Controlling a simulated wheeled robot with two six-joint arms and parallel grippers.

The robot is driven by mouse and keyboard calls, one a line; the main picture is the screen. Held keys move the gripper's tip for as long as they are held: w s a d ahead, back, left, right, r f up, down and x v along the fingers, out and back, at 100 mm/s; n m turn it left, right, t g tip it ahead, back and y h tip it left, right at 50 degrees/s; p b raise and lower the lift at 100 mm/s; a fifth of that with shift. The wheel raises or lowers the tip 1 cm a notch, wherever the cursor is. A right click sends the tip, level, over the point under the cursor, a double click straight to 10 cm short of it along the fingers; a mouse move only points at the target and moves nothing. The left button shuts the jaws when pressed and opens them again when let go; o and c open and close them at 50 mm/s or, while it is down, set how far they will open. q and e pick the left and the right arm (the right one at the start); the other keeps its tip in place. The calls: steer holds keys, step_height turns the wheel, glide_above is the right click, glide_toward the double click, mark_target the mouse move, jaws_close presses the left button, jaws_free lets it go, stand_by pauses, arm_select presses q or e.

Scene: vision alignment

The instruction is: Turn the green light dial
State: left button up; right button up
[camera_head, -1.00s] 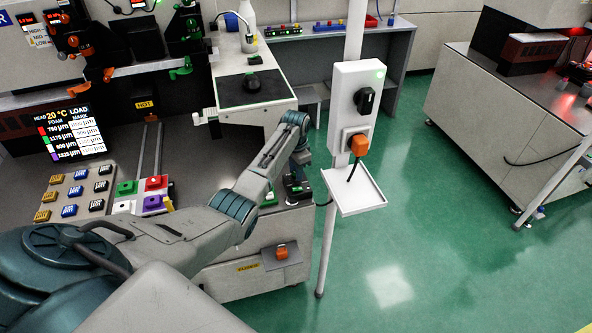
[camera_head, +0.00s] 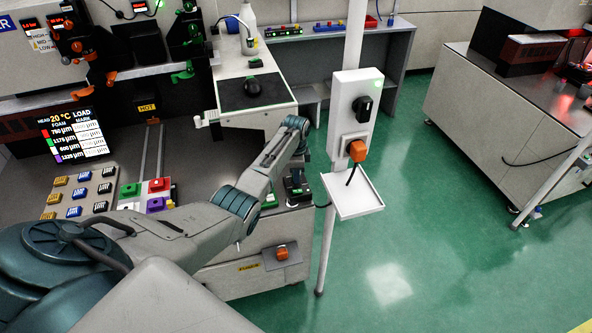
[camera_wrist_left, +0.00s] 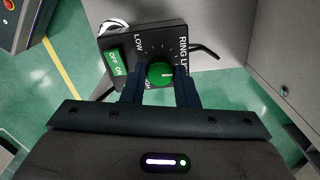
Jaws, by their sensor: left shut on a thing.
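The green dial (camera_wrist_left: 160,73) is a round knob on a small black box (camera_wrist_left: 144,50) labelled LOW, HIGH and RING LIGHT. A pale mark on the knob points right in the left wrist view. My left gripper (camera_wrist_left: 160,84) has one finger on each side of the knob and is shut on it. A green OFF/ON switch (camera_wrist_left: 115,63) sits beside the dial on the same box. My right gripper is not in view.
A white socket box (camera_head: 355,105) with an orange plug (camera_head: 357,151) and a white tray (camera_head: 354,194) stand on a pole just right of the gripper. Keypads (camera_head: 80,193) and coloured buttons lie left on the bench. Open green floor (camera_head: 440,240) lies to the right.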

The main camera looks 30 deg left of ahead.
arm_select(q)
steer(key=m+p, duration=0.1)
steer(key=m, duration=0.3)
steer(key=shift+m, duration=0.3)
steer(key=m+p, duration=0.1)
steer(key=m, duration=0.4)
steer(key=shift+m, duration=0.3)
steer(key=m, duration=0.5)
steer(key=shift+m, duration=2.4)
steer(key=o, duration=1)
steer(key=shift+r, duration=0.1)
